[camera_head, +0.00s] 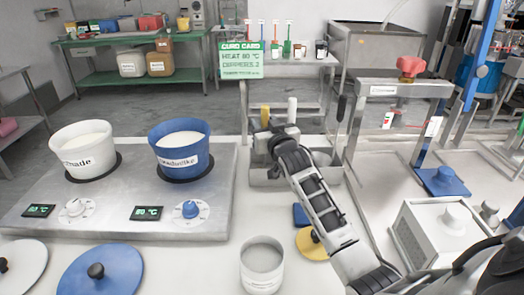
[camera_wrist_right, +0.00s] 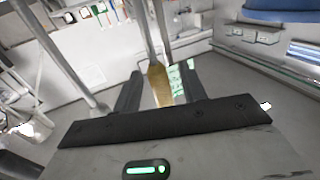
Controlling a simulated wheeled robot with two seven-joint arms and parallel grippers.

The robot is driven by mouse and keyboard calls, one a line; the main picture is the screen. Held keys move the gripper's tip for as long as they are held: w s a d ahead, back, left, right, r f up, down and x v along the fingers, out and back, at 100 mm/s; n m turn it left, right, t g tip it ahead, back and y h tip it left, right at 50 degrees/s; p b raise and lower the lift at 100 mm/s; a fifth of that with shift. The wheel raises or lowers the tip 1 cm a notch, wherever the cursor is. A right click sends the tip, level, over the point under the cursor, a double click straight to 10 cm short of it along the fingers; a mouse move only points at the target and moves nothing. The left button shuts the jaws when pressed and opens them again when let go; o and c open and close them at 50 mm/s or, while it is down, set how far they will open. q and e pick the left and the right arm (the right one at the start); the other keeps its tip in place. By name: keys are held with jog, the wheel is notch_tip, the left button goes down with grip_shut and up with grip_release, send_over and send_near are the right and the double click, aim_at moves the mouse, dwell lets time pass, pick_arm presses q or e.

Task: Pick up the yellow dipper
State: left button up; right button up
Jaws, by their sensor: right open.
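The yellow dipper (camera_head: 265,115) shows as an upright yellow handle behind my right gripper in the head view; its lower part is hidden. In the right wrist view the yellow handle (camera_wrist_right: 158,84) stands between the two dark fingers, with a grey rod running from it toward the top. My right gripper (camera_head: 272,137) is open, with visible space between its fingers (camera_wrist_right: 160,88) and the handle; contact cannot be made out. My left gripper is not in view.
A white-handled dipper (camera_head: 291,110) stands just right of the yellow one, close to a metal holder (camera_head: 262,177). A hotplate unit (camera_head: 125,205) with white (camera_head: 82,150) and blue (camera_head: 180,150) pots is at left. A small cup (camera_head: 262,265) stands in front; a metal press frame (camera_head: 385,88) rises at right.

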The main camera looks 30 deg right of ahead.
grip_shut()
jog(key=shift+r, duration=0.1)
